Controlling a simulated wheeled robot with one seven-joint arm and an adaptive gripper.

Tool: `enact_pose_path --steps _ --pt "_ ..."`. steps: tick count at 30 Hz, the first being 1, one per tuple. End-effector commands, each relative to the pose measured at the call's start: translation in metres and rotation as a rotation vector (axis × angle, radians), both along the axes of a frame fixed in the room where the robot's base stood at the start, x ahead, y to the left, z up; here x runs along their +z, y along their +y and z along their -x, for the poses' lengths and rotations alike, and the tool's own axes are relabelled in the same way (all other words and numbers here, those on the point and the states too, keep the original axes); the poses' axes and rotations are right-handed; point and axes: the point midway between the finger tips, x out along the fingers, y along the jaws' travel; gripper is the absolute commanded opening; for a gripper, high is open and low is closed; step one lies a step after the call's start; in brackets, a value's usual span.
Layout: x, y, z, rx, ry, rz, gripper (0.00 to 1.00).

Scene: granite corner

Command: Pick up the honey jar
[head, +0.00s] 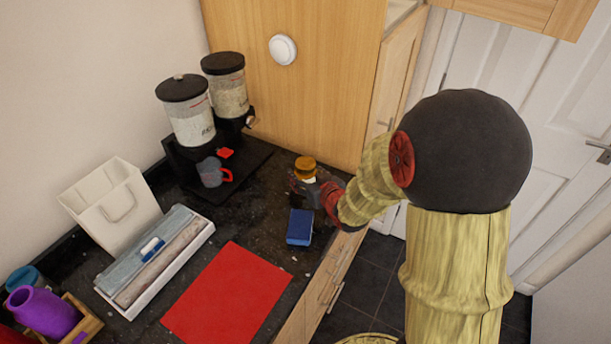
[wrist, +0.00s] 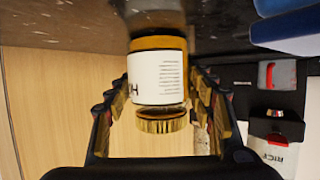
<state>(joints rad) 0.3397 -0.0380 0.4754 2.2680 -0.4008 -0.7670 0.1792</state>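The honey jar (head: 305,167) stands upright on the dark counter, with a gold lid and a white label. It appears upside down in the wrist view (wrist: 157,78), with amber honey showing at its base. My gripper (head: 303,184) is at the jar, coming from the right in the head view. In the wrist view its two fingers (wrist: 158,80) are open on either side of the jar, with narrow gaps visible. The gripper hides the jar's lower part in the head view.
A blue box (head: 299,227) lies close in front of my gripper. A dispenser stand (head: 190,165) with two containers and a mug (head: 211,172) is to the left. A wooden panel (head: 310,80) rises behind the jar. A red mat (head: 228,295) lies nearer.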

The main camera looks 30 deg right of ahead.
Motion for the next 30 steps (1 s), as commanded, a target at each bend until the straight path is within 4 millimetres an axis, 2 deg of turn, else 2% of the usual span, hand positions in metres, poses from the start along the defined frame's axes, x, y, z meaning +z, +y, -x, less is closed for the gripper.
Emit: enact_pose_path --steps 22,30 --pt "-0.0001 0.0 0.0002 0.0 0.0 0.0 0.09" --pt "0.0022 -0.0002 -0.0006 0.0 -0.003 0.001 0.08"
